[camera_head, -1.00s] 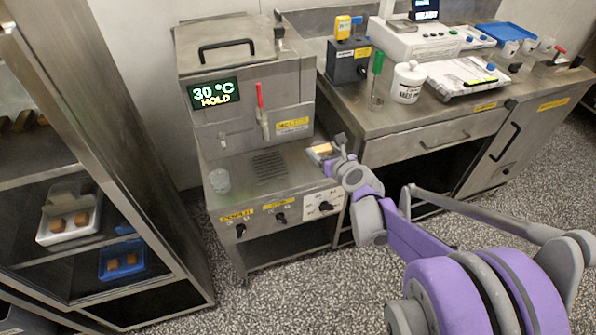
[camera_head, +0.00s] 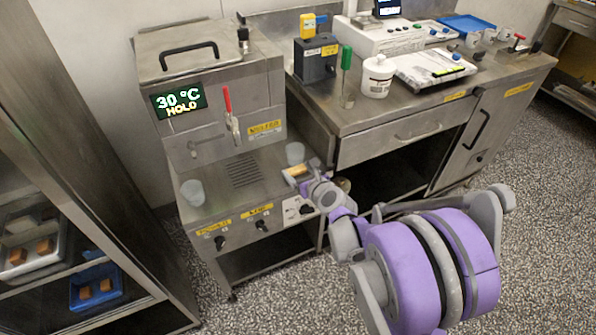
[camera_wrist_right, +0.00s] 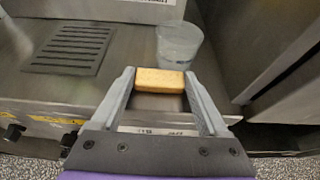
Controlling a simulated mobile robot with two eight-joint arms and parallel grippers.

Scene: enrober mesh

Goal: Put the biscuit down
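The biscuit (camera_wrist_right: 160,79) is a small tan block between the fingertips of my right gripper (camera_wrist_right: 157,86) in the right wrist view. Both fingers appear to press on its ends. In the head view my right gripper (camera_head: 298,174) is over the right end of the steel machine's ledge (camera_head: 222,205), with the biscuit (camera_head: 298,169) showing as a small yellow patch. The slotted mesh (camera_head: 243,172) lies to its left on the ledge; it also shows in the wrist view (camera_wrist_right: 72,48). The biscuit's height above the ledge is unclear. My left gripper is out of view.
A clear cup (camera_head: 295,153) stands just behind the gripper, close beyond the biscuit in the wrist view. Another cup (camera_head: 192,193) stands at the ledge's left end. The machine (camera_head: 212,90) rises behind. A bench (camera_head: 410,105) is to the right and a shelf rack (camera_head: 75,170) to the left.

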